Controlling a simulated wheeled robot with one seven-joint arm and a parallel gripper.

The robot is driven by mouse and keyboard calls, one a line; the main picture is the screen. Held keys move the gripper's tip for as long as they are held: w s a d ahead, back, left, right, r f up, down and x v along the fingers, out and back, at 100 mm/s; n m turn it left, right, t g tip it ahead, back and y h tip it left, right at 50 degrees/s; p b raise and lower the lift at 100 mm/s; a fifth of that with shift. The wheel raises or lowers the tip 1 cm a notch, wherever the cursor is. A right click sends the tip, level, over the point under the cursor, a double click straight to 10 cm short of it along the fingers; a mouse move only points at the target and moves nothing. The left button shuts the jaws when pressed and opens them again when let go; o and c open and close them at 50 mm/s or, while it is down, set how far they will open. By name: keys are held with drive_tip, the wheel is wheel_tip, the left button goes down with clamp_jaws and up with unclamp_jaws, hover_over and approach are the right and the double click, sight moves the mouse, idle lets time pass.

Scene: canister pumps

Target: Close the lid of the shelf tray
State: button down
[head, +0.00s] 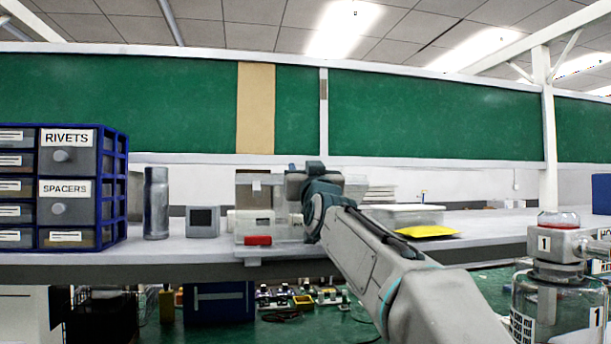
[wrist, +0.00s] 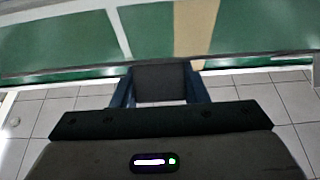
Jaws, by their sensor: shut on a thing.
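A clear shelf tray (head: 283,232) sits at the shelf's front edge in the head view, with a red block (head: 257,240) showing at its front. I cannot make out its lid for sure. My gripper (head: 314,168) is above and just right of the tray, partly hidden by my own wrist. In the wrist view my gripper (wrist: 161,80) has its two blue fingers on either side of a dark grey block (wrist: 161,88). It is shut on this block. I cannot tell whether the block belongs to the lid. My arm hides the tray's right side.
A blue drawer cabinet (head: 83,188), a grey cylinder (head: 156,203) and a small grey box (head: 202,222) stand left of the tray. A clear container (head: 405,214) and a yellow packet (head: 427,231) lie to the right. A canister pump (head: 556,275) stands at front right.

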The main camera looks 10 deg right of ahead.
drive_tip(key=shift+s+r, duration=0.2)
drive_tip(key=shift+r, duration=0.15)
drive_tip(key=c, duration=0.9)
unclamp_jaws()
drive_tip(key=shift+s, duration=0.15)
drive_tip(key=shift+o, duration=0.3)
drive_tip(key=shift+s+r, duration=0.1)
drive_tip(key=shift+s, duration=0.1)
drive_tip(key=shift+w+f, duration=0.2)
drive_tip(key=shift+w, duration=0.05)
drive_tip(key=shift+s+f+b, duration=0.25)
drive_tip(key=shift+s+b, duration=0.05)
drive_tip(key=a+b+v, duration=0.1)
drive_tip(key=b+v, duration=0.3)
drive_tip(key=v, duration=0.9)
drive_tip(key=shift+d, duration=0.4)
drive_tip(key=shift+r, duration=0.1)
